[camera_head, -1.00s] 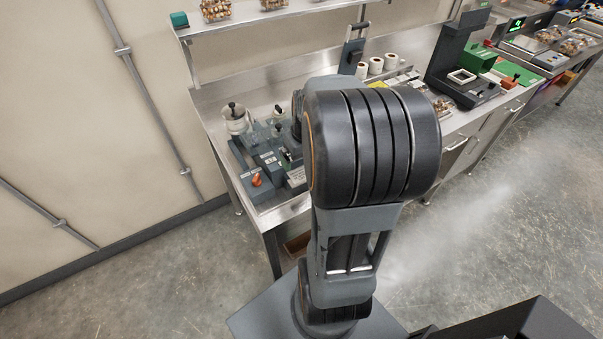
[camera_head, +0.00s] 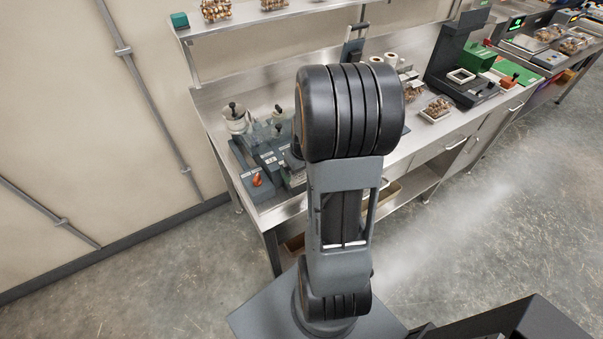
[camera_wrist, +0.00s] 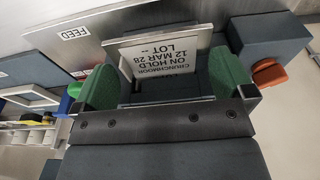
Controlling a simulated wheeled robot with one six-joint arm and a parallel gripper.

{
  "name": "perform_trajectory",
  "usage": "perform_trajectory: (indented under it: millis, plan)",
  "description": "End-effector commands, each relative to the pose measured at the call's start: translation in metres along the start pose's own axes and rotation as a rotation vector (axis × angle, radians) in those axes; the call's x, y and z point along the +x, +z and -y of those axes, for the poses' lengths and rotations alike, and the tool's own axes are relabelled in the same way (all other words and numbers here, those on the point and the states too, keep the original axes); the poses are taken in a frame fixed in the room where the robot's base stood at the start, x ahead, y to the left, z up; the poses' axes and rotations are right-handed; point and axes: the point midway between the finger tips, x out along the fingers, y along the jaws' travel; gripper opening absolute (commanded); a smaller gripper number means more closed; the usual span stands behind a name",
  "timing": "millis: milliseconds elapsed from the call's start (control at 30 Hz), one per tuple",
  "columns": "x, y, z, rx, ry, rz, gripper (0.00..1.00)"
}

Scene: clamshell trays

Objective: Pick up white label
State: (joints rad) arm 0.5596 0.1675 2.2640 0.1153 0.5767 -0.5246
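The white label (camera_wrist: 165,52) shows in the wrist view, with dark print that reads upside down, including "ON HOLD" and "12 MAR 28". It is slightly tilted and lies ahead of a dark block. My gripper (camera_wrist: 165,82) is open, with one green fingertip to the left of the label and the other to the right. The fingers are wide apart, and I cannot tell whether either one touches the label's edge. In the head view my arm hides the gripper, and I cannot make out the label there.
A "FEED" plate (camera_wrist: 75,33) sits upper left in the wrist view; an orange knob (camera_wrist: 269,73) is right of the fingers. The head view shows dark devices (camera_head: 268,155) left of my arm, a clamshell tray (camera_head: 436,109) to the right, and a shelf (camera_head: 270,14) above.

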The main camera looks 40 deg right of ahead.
Motion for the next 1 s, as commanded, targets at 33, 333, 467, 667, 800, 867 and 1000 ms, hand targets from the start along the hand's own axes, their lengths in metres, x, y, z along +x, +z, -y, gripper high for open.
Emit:
perform_trajectory:
  millis: [33,333,467,667,800,867,1000]
  plan:
    - [0.000,0.000,0.000,0.000,0.000,0.000,0.95]
    - [0.000,0.000,0.000,0.000,0.000,0.000,0.67]
    - [0.000,0.000,0.000,0.000,0.000,0.000,0.58]
    - [0.000,0.000,0.000,0.000,0.000,0.000,0.57]
    - [-0.004,-0.001,0.000,0.000,0.001,-0.001,0.57]
    - [-0.007,-0.002,0.000,0.000,0.001,-0.002,0.57]
    - [-0.023,-0.004,0.000,-0.001,0.002,-0.004,0.57]
